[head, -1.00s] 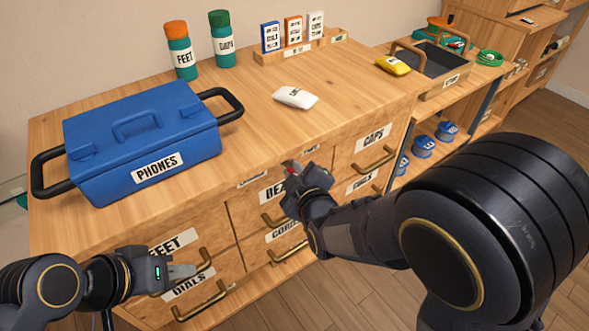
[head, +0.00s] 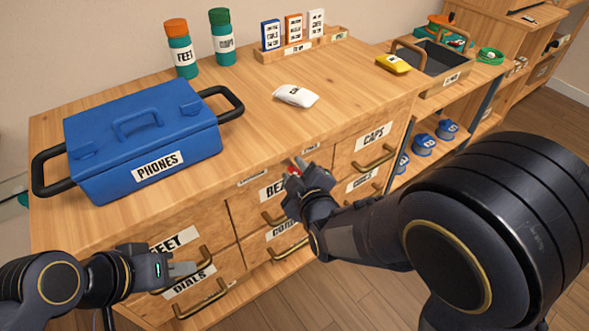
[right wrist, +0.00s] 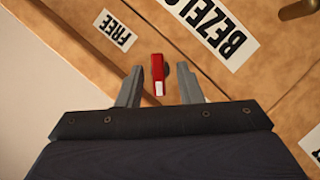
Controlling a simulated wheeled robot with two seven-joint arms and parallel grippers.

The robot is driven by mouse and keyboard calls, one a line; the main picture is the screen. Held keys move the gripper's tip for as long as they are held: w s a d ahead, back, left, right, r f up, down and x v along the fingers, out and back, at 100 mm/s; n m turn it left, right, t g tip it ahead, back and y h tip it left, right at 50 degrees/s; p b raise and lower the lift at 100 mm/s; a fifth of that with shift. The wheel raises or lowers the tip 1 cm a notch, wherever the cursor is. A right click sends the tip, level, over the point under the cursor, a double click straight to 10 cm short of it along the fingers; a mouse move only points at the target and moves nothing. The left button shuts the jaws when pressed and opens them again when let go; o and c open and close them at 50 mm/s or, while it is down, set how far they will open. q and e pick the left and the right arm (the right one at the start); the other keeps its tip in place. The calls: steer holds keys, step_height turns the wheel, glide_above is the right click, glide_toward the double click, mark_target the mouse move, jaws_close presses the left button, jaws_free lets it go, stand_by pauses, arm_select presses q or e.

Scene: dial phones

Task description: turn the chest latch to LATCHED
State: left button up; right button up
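The red chest latch (right wrist: 158,72), with a pale end, sits on the wooden chest front; in the head view a little of it (head: 293,171) shows by my right gripper. My right gripper (right wrist: 159,86) is open, with one finger on each side of the latch and gaps to both in the right wrist view. The FREE label (right wrist: 114,30) is to the latch's upper left there. In the head view a small label (head: 252,181), too small to read, lies left of the gripper (head: 297,168). My left gripper (head: 182,269) is before the FEET drawer; its finger gap is unclear.
The drawer chest (head: 262,128) carries a blue PHONES box (head: 140,135), a white packet (head: 295,96) and two bottles. Brass drawer handles (head: 375,160) stick out near my right gripper. The BEZELS label (right wrist: 225,30) is beside the latch.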

mark_target(296, 173)
steer(key=p+v, duration=0.1)
steer(key=v, duration=0.4)
steer(key=shift+s+d+r+p, duration=0.15)
steer(key=shift+s+r+p, duration=0.1)
steer(key=shift+s+p, duration=0.05)
steer(key=shift+s+d, duration=0.25)
steer(key=shift+s, duration=0.35)
steer(key=s+d+r+m+g+h, duration=0.15)
steer(key=s+d+m+g, duration=0.65)
steer(key=s+d+m, duration=0.85)
step_height(296, 173, up, 22)
steer(key=d+n+p, duration=0.1)
steer(key=d+p, duration=0.1)
steer(key=p, duration=1.9)
steer(key=shift+s+d+f+g, duration=0.2)
steer(key=shift+s+f+g, duration=0.05)
steer(key=shift+s+g, duration=0.05)
